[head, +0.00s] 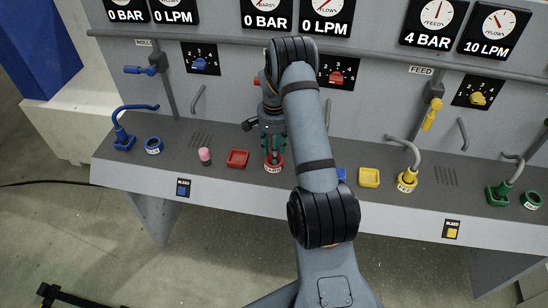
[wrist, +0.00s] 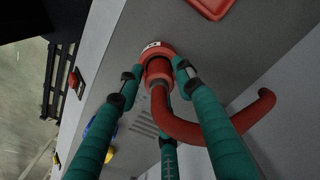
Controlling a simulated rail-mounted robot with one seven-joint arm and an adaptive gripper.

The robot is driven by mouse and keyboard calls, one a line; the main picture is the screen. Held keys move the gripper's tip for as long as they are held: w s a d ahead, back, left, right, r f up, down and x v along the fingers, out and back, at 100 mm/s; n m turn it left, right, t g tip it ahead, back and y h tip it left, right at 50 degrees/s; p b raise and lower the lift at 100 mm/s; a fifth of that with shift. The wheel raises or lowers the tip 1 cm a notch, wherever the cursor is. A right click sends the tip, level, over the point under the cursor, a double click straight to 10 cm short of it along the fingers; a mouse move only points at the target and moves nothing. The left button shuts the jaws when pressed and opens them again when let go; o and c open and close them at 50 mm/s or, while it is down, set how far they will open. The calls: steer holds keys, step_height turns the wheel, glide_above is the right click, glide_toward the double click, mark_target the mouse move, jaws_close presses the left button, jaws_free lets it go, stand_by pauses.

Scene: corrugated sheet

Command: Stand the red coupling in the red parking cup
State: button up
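The red coupling (wrist: 158,70) stands upright on a round red port with a white label (head: 273,168). Its curved red hose (wrist: 200,128) runs off to the right in the wrist view. The red parking cup (head: 237,158) is a square red tray just left of the port in the head view, and it is empty. Its edge shows at the top of the wrist view (wrist: 212,6). My gripper (head: 274,154) points down over the coupling. Its teal fingers (wrist: 157,72) straddle the coupling, with small gaps seeming to show. The third fingertip is partly hidden behind the hose.
A pink-topped cylinder (head: 204,156) stands left of the red cup. The blue coupling (head: 123,137) and blue ring (head: 153,146) are farther left. An empty yellow cup (head: 369,178) and the yellow coupling (head: 406,181) are to the right. The panel rises behind.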

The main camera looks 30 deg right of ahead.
jaws_close()
steer(key=shift+r, duration=0.1)
stand_by(0.4)
